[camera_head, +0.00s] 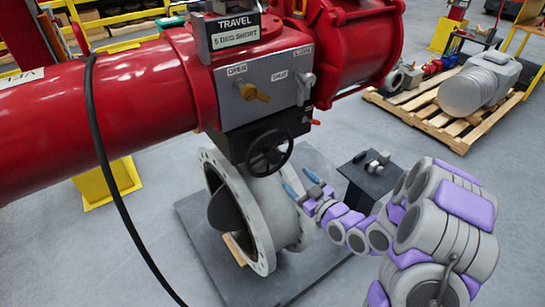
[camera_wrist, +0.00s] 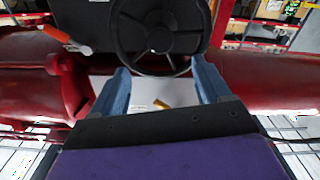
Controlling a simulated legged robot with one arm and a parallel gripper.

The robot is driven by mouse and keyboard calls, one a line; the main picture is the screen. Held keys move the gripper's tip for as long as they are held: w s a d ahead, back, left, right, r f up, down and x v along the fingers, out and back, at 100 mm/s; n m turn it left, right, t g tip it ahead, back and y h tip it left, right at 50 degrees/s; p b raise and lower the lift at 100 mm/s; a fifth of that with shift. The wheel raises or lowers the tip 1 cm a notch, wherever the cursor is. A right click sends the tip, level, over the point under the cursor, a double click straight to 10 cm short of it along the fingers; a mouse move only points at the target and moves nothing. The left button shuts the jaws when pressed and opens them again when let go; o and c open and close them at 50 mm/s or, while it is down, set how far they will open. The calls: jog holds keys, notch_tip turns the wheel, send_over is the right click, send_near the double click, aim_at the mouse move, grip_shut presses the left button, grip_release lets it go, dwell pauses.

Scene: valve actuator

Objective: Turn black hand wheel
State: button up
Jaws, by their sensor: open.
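The black hand wheel (camera_head: 269,153) sits on the front of the valve actuator, below the grey panel and above the round flange. In the wrist view the hand wheel (camera_wrist: 158,35) fills the top middle, with its hub and spokes facing me. My gripper (camera_head: 299,182) is to the lower right of the wheel in the head view, with its blue fingers apart. In the wrist view my open gripper (camera_wrist: 162,82) has one finger on each side of the picture, just below the wheel's lower rim. Nothing is between the fingers, and I cannot tell whether they touch the rim.
The red actuator body (camera_head: 120,95) spans the upper left. A black cable (camera_head: 100,150) hangs in front of it. The grey flange (camera_head: 270,225) stands on a dark plate (camera_head: 215,275) below. A small dark stand (camera_head: 368,178) is right of my gripper. A wooden pallet (camera_head: 455,125) lies farther right.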

aim_at(276, 160)
jog(key=b+x, duration=0.1)
jog(key=x, duration=1.3)
jog(key=shift+w+a+b, duration=0.25)
jog(key=shift+b, duration=0.1)
jog(key=shift+c, duration=0.4)
grip_shut()
